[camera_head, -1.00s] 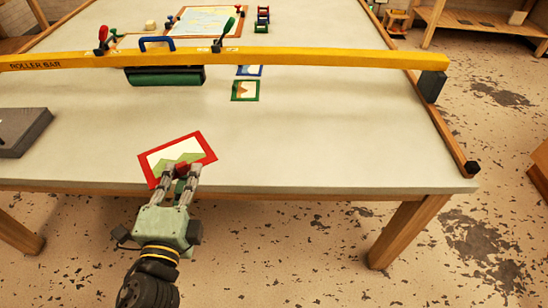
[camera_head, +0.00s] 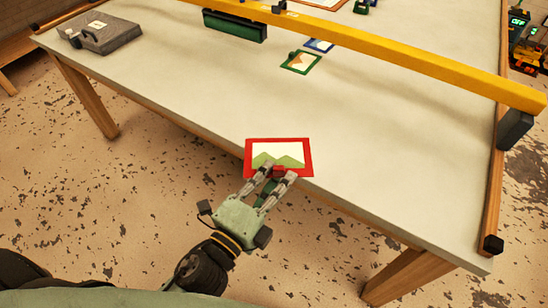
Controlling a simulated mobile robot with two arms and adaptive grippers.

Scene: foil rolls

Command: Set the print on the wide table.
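The print (camera_head: 290,151) has a red frame and a picture of green hills on a pale ground. In the head view it shows at the front edge of the wide table (camera_head: 380,150), overlapping that edge in the picture. I cannot tell whether it touches the tabletop. The fingertips hide a little of the print's lower part. My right gripper is not in view.
A grey case (camera_head: 105,33) sits at the left end. The middle front tabletop is clear.

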